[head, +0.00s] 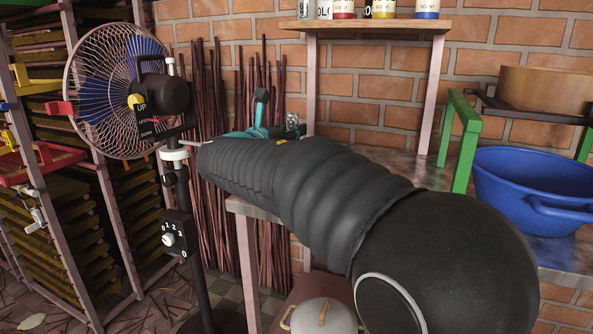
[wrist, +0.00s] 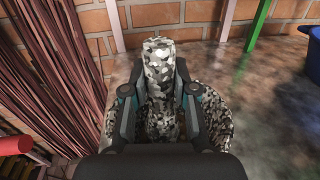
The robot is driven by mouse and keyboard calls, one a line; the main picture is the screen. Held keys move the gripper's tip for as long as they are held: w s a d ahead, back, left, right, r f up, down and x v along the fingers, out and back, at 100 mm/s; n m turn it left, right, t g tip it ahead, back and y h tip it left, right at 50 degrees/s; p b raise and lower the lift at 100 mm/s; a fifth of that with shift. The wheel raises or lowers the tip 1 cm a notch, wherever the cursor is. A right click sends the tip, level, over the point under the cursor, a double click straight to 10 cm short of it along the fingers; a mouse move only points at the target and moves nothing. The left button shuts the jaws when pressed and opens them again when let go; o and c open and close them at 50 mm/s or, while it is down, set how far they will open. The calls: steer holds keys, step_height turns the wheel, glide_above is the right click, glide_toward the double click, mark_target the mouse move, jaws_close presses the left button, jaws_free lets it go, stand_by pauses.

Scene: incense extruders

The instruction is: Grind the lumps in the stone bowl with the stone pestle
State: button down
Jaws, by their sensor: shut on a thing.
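The stone pestle (wrist: 160,52) is a grey, black and white speckled stone piece. It stands between the two fingers of my gripper (wrist: 158,88), which is shut on it. The stone bowl (wrist: 217,125), with the same speckle, lies below and around the pestle in the wrist view. The pestle's lower end and most of the bowl's inside are hidden by my gripper, so I cannot see the lumps or tell whether the pestle touches them. In the head view my arm hides the bowl; a speckled bit of the pestle (head: 292,119) shows beside my teal gripper (head: 261,119).
The worktop (head: 430,172) stands against a brick wall. A blue tub (head: 530,185) and a green frame (head: 466,125) are on the right. Bundles of dark red sticks (head: 207,100) lean at the left. A fan (head: 125,85) on a stand is near my arm.

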steer(key=shift+s+f, duration=0.1)
steer(key=shift+s, duration=0.15)
steer(key=shift+d, duration=0.1)
steer(key=shift+s+d, duration=0.1)
steer(key=shift+s+d, duration=0.1)
steer(key=shift+d, duration=0.3)
steer(key=shift+w+d, duration=0.35)
steer(key=shift+d, duration=0.05)
steer(key=shift+w, duration=0.15)
